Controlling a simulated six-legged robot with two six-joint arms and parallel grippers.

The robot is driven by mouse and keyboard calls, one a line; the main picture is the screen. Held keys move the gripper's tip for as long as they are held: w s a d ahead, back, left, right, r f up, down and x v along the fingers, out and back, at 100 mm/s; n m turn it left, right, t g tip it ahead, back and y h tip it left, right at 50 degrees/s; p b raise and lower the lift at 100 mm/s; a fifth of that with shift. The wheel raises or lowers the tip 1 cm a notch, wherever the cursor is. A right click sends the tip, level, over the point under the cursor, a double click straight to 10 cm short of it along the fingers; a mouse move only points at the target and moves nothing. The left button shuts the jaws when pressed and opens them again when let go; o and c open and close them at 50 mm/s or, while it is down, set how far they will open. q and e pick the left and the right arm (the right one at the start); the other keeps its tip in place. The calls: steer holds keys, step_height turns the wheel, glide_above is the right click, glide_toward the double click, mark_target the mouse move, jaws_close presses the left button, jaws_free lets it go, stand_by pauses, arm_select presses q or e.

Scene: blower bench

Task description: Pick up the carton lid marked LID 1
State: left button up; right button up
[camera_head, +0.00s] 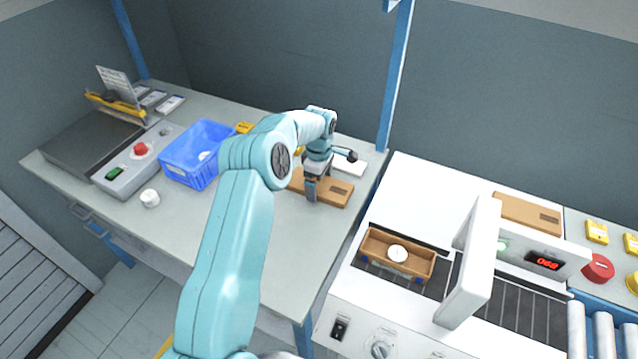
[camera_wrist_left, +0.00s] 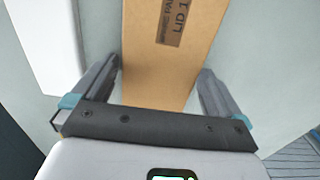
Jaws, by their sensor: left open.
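The carton lid (camera_head: 336,191) is a flat brown board lying on the grey bench near its right end. In the left wrist view the lid (camera_wrist_left: 165,82) shows a dark label reading LID 1. My left gripper (camera_head: 311,192) is over the lid, pointing down, and hides part of it. In the left wrist view the left gripper (camera_wrist_left: 160,70) is open, with one finger on each side of the lid's near end. I see clear gaps between the fingers and the lid's edges, so it is not gripped. My right gripper is not in view.
A white box (camera_head: 348,163) lies close behind the lid. A blue crate (camera_head: 188,163) and a white round part (camera_head: 150,198) stand farther left. On the white machine at right are an open brown carton (camera_head: 376,262) and another brown lid (camera_head: 520,210).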

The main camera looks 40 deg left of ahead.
arm_select(q)
steer(key=shift+d, duration=0.1)
steer(key=c, duration=0.8)
steer(key=shift+r, duration=0.1)
